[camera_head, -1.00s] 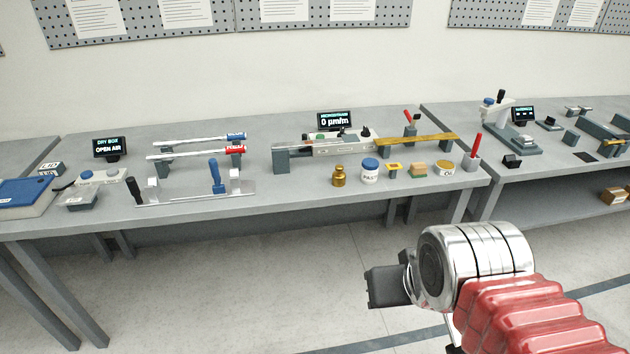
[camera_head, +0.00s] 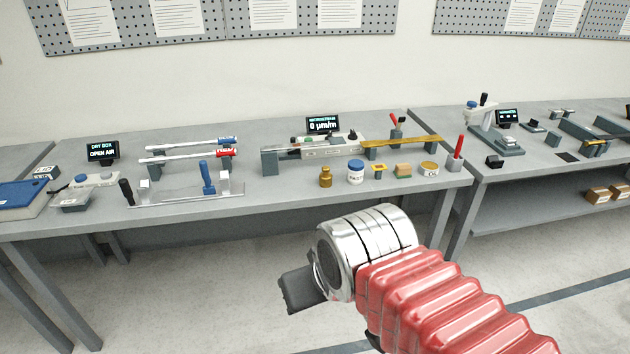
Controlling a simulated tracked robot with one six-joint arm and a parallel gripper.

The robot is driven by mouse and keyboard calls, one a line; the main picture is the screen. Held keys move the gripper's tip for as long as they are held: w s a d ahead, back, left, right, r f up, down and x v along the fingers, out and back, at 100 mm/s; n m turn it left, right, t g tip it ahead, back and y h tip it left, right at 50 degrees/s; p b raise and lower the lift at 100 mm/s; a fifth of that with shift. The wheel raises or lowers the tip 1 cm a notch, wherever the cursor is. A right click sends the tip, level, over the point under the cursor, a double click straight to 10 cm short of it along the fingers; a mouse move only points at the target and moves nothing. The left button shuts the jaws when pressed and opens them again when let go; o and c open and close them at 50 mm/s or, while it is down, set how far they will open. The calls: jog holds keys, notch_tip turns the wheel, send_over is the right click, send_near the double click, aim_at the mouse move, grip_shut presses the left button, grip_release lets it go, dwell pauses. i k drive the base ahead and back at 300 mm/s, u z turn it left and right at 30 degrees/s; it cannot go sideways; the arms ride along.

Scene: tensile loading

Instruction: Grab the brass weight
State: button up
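The brass weight (camera_head: 326,176) is a small gold-coloured cylinder with a narrower knob on top. It stands upright near the front edge of the grey bench, just left of a white jar with a blue lid. My gripper (camera_head: 298,291) shows as a dark block at the end of my silver and red arm, in front of the bench and lower in the picture than the weight. It is apart from the weight. Its fingers cannot be made out, so its opening is hidden.
Right of the weight are the white jar (camera_head: 355,172), small yellow and tan items, a round tin (camera_head: 428,169) and a red-handled tool (camera_head: 457,152). Behind stands a long fixture (camera_head: 318,150) with a display. The bench (camera_head: 285,197) is clear just left of the weight.

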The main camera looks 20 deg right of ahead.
aim_at(326, 177)
jog(key=z, duration=0.05)
jog(key=i, duration=1)
jog(key=u, duration=0.05)
